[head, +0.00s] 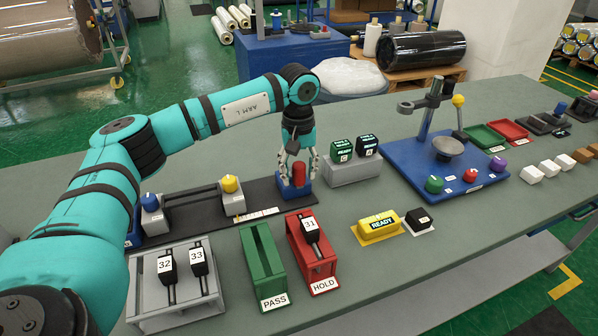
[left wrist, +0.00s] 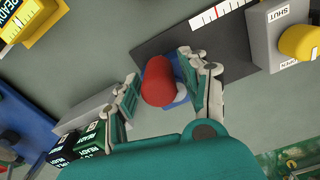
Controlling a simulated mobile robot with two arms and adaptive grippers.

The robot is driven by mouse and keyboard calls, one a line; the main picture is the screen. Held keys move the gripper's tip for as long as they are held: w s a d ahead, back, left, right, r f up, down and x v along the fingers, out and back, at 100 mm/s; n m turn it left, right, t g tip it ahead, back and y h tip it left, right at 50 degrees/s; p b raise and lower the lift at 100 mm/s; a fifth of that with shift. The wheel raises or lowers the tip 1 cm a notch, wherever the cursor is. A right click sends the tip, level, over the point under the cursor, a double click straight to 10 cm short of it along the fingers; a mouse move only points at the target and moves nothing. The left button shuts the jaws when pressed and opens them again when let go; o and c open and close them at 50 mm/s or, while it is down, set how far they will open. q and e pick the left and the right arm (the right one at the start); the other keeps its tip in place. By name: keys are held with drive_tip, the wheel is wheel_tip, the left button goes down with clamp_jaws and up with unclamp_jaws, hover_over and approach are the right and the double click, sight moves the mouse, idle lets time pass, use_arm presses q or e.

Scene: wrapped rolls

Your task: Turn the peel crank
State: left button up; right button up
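A red upright handle (head: 299,174) stands on a small blue block (head: 296,189) at the right end of a black track. My left gripper (head: 298,168) comes down over it with its fingers spread on either side. In the left wrist view the red handle (left wrist: 158,80) lies between the fingertips of my left gripper (left wrist: 160,72), with small gaps visible, so it does not look gripped. A blue station (head: 408,160) farther right carries a yellow-balled lever (head: 458,101), a grey post and coloured knobs. I cannot tell from labels which part is the peel crank. My right gripper is not in view.
A yellow knob (head: 230,184) and a blue knob (head: 150,202) sit along the track. In front are a green PASS rack (head: 262,262) and a red HOLD rack (head: 297,250).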

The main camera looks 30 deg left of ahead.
use_arm(q)
drive_tip(key=shift+o, duration=0.3)
drive_tip(key=shift+s+f, duration=0.1)
wheel_tip(320, 180, up, 12)
idle(0.3)
idle(0.4)
